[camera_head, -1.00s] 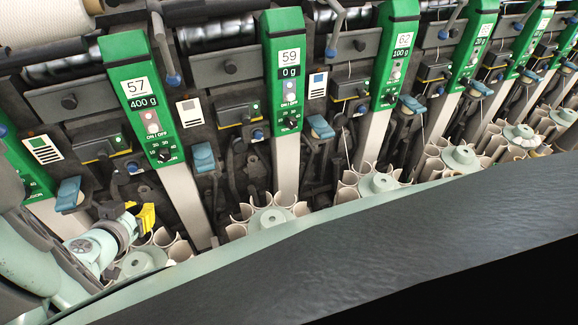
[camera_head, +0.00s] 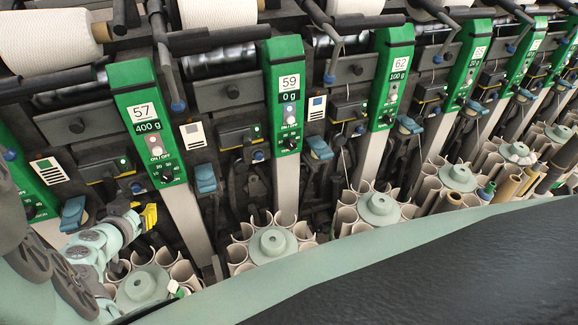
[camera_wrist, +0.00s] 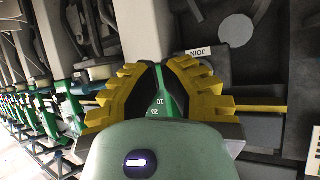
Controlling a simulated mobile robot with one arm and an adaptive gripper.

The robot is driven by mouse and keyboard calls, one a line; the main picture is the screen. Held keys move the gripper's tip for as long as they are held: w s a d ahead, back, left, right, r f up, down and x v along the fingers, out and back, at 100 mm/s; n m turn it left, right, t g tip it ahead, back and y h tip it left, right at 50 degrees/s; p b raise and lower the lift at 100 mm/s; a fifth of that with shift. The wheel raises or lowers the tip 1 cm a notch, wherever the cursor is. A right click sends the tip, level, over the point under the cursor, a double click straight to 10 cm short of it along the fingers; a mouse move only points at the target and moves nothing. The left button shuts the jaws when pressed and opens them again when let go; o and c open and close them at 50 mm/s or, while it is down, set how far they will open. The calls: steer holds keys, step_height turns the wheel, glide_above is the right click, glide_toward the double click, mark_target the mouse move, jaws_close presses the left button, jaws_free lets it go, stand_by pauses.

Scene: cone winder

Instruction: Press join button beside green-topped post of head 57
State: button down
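The green-topped post of head 57 (camera_head: 145,115) shows "57" and "400 g" and leans slightly in the head view. To its left is a dark control box (camera_head: 104,167) with a small round light. In the wrist view a JOIN label (camera_wrist: 199,53) lies beside a round grey button (camera_wrist: 236,29), above and right of my fingertips. My gripper (camera_head: 149,215) has yellow fingers and is below the control box, left of the post's pale shaft. In the wrist view the tips of my gripper (camera_wrist: 160,66) come together and hold nothing. The button is apart from the fingers.
Post 59 (camera_head: 287,85) and several more green posts run off to the right. A blue lever (camera_head: 205,178) sits right of the shaft. Ringed cone holders (camera_head: 143,285) stand below my gripper. White yarn cones (camera_head: 50,40) and dark bars are above.

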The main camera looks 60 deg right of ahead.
mark_target(136, 189)
steer(key=shift+w+d+b, duration=0.5)
steer(key=shift+w+d, duration=0.35)
steer(key=shift+w, duration=0.2)
steer(key=c, duration=1.6)
jaws_free()
jaws_close()
steer(key=shift+a, duration=0.1)
steer(key=shift+w, duration=0.1)
steer(key=shift+w+d+b, duration=0.25)
steer(key=shift+w+b, duration=0.05)
steer(key=shift+b, duration=0.25)
